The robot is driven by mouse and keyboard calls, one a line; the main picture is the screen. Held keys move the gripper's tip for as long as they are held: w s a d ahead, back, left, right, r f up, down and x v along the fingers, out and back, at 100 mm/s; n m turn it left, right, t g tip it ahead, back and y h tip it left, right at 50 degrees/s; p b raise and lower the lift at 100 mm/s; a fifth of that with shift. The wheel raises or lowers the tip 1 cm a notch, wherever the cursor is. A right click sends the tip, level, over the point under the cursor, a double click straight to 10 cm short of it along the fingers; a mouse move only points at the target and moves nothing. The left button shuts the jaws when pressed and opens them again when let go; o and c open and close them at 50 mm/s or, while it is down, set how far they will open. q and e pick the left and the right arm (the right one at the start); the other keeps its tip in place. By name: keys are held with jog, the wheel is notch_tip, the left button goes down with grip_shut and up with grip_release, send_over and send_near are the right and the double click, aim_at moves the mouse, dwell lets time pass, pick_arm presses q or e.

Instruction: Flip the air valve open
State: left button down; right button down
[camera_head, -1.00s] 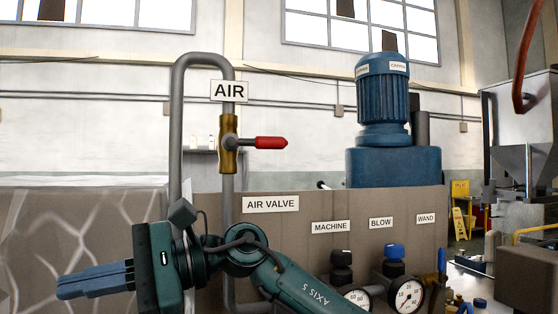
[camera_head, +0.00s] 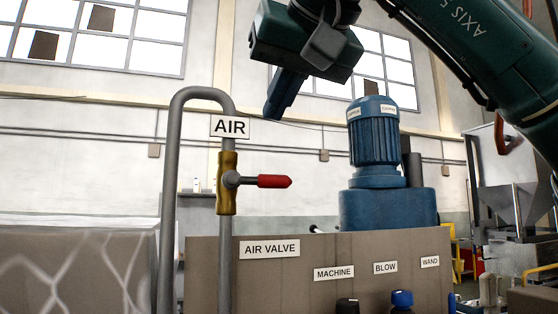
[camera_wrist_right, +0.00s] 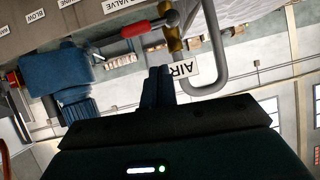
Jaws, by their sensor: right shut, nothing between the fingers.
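The air valve has a brass body (camera_head: 227,183) on a grey vertical pipe, with a red handle (camera_head: 274,181) pointing out to the right, level and square to the pipe. In the right wrist view the red handle (camera_wrist_right: 136,28) and brass body (camera_wrist_right: 173,40) show upside down, beyond the fingertips. My right gripper (camera_head: 272,117) is shut and empty, above the handle and apart from it, fingers pointing down and slightly left. Its closed blue fingers also show in the right wrist view (camera_wrist_right: 160,72). My left gripper is in neither view.
A white AIR sign (camera_head: 230,127) hangs on the pipe above the valve. A blue motor (camera_head: 375,140) stands to the right. A brown panel (camera_head: 210,265) with an AIR VALVE label (camera_head: 270,248) is below. The space around the handle is clear.

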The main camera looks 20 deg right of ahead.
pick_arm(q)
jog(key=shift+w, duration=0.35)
pick_arm(e)
jog(key=shift+s+d+r+t+h, duration=0.55)
jog(key=shift+s+d+r, duration=0.4)
jog(key=shift+d+r, duration=0.3)
send_over(278, 177)
notch_tip(278, 177, down, 4)
jog(key=shift+f, duration=0.25)
pick_arm(q)
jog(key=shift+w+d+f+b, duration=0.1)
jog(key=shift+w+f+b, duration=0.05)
jog(key=shift+b, duration=0.6)
pick_arm(e)
jog(key=f, duration=0.2)
jog(key=s+f, duration=0.1)
jog(key=shift+f, duration=0.4)
